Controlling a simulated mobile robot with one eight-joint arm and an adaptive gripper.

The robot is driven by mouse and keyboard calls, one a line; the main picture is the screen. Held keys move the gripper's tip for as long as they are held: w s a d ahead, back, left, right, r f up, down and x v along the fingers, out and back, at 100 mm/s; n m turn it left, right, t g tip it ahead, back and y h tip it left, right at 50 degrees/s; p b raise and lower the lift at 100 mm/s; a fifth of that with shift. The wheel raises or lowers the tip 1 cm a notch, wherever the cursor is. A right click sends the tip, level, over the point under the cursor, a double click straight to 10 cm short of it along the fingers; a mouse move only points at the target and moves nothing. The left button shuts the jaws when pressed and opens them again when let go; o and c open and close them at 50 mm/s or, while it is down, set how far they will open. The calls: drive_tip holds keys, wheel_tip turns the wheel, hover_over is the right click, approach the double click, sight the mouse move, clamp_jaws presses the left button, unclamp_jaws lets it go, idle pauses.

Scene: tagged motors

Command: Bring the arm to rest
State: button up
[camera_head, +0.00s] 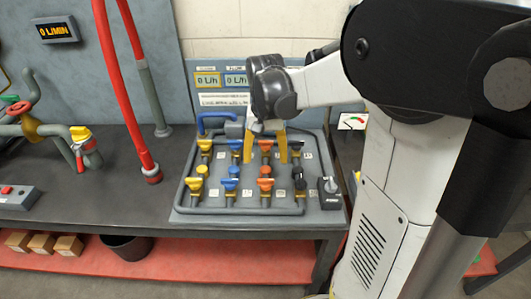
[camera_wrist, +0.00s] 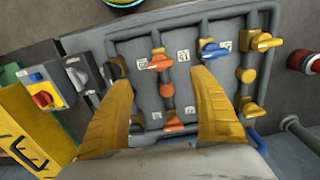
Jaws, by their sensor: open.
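My gripper (camera_head: 265,155) hangs over the back part of the grey valve panel (camera_head: 248,218) in the head view, with its two yellow fingers pointing down. The fingers stand wide apart with nothing between them. In the wrist view my gripper (camera_wrist: 161,78) also shows open and empty, facing the panel with its orange, blue and yellow valve handles. Whether the fingertips touch the panel cannot be told. My white and black arm fills the right of the head view and hides part of the wall and bench behind it.
The panel lies on a dark bench (camera_head: 110,210). Red hoses (camera_head: 128,95) and pipes with a yellow valve (camera_head: 80,134) stand to the left. A black selector switch (camera_head: 330,186) sits at the panel's right. A grey box with a red button (camera_head: 12,196) lies far left.

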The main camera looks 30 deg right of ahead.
drive_tip(key=shift+r, duration=0.9)
drive_tip(key=shift+a, duration=0.1)
drive_tip(key=s+a+r+n+t, duration=0.4)
drive_tip(key=s+a+n+t, duration=0.3)
drive_tip(key=s+a, duration=0.4)
drive_tip(key=shift+a, duration=1.15)
drive_tip(key=shift+w, duration=0.1)
